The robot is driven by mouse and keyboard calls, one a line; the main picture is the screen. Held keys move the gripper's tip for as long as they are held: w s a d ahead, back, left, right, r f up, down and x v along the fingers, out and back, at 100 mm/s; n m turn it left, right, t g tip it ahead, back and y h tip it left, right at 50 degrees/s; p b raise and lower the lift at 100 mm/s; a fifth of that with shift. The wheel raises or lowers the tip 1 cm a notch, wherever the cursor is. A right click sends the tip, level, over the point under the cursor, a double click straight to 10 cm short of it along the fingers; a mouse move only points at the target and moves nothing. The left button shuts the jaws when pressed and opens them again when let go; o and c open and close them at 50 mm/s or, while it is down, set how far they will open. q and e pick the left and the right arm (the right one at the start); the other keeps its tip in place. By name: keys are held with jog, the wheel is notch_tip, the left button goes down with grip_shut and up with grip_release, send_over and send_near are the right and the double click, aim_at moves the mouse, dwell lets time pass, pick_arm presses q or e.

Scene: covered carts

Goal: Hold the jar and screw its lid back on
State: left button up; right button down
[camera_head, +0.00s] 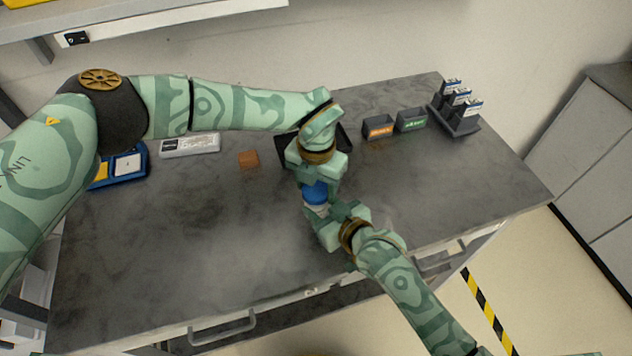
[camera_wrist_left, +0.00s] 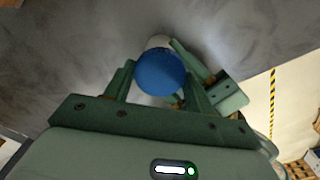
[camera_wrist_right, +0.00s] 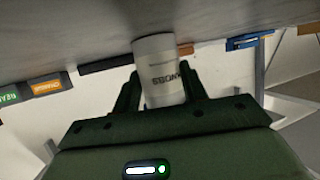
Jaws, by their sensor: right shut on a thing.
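The white jar (camera_head: 316,205) stands near the front middle of the table, below my left gripper. My right gripper (camera_wrist_right: 160,85) is shut around the jar (camera_wrist_right: 158,65), whose dark print shows in the right wrist view. The blue lid (camera_head: 316,192) is above the jar in the head view. In the left wrist view the round lid (camera_wrist_left: 160,72) lies between the fingers of my left gripper (camera_wrist_left: 160,75), which look slightly apart from its sides. The lid hides most of the jar there. Whether the lid is seated on the jar's rim cannot be told.
A dark tray (camera_head: 345,146) is partly hidden behind my left gripper. Orange-labelled (camera_head: 379,128) and green-labelled (camera_head: 411,121) bins and a rack of cards (camera_head: 463,122) stand back right. A brown square (camera_head: 249,159), white case (camera_head: 190,145) and blue tray (camera_head: 128,178) lie left. The front left table is clear.

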pick_arm(q)
jog(key=c, duration=0.5)
jog(key=shift+o, duration=0.2)
jog(key=o, duration=1.2)
jog(key=shift+c, duration=0.2)
jog(key=shift+r, duration=0.1)
notch_tip(320, 180, up, 12)
